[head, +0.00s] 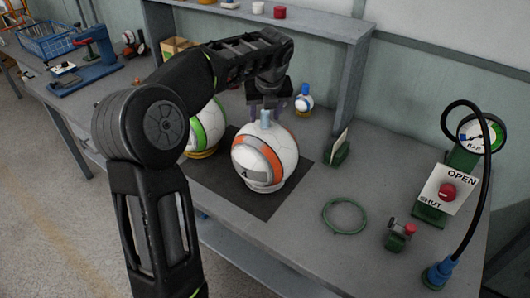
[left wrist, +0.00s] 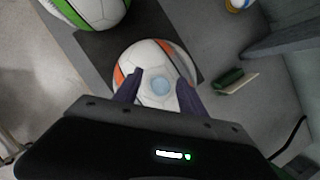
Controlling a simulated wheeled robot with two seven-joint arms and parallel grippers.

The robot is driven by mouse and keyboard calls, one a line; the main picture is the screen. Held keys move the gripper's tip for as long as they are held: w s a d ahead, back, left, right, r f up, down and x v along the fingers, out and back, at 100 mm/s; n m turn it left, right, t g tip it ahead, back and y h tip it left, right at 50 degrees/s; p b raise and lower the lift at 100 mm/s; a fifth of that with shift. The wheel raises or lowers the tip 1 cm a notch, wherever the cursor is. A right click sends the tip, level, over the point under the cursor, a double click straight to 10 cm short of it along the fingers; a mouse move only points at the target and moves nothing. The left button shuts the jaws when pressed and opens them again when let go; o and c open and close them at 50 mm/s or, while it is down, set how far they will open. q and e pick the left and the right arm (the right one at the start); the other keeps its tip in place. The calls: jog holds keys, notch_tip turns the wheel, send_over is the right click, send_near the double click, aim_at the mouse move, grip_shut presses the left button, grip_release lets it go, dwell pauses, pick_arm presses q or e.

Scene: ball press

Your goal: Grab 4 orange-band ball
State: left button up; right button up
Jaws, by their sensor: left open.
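The orange-band ball (head: 263,160) is white with an orange and grey band and the mark 4. It sits on the dark mat (head: 273,205) on the bench. My right gripper is not in view.
A green-band ball (head: 206,127) stands just left, partly behind my arm. A green stand with a card (head: 337,150) is right of the mat. A green ring (head: 345,216), a small red-topped device (head: 400,233), an OPEN/SHUT panel (head: 444,190) and a gauge (head: 480,133) are on the right.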

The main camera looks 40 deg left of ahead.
pick_arm(q)
jog(key=shift+c, duration=0.5)
grip_shut()
dwell(1.0)
